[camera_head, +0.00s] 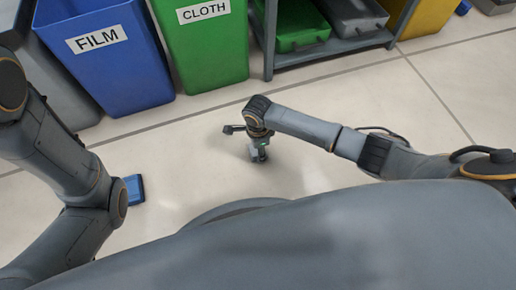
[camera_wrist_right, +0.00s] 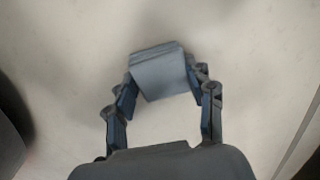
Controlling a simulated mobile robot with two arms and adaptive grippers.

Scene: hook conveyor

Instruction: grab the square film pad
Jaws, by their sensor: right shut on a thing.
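My right gripper (camera_wrist_right: 164,92) is shut on a grey-blue, flat square pad (camera_wrist_right: 160,73), which fits the square film pad. The pad sits between the fingertips, slightly tilted in the right wrist view. In the head view the right gripper (camera_head: 260,156) points down over the floor in the middle, and the pad there is small and mostly hidden by the gripper. I cannot tell whether the pad touches the floor. My left arm crosses the left side of the head view, and its gripper does not show.
A blue FILM bin (camera_head: 112,75) and a green CLOTH bin (camera_head: 205,60) stand at the back left. A grey rack (camera_head: 335,47) with trays is right of them. A blue object (camera_head: 135,188) lies on the floor beside my left arm.

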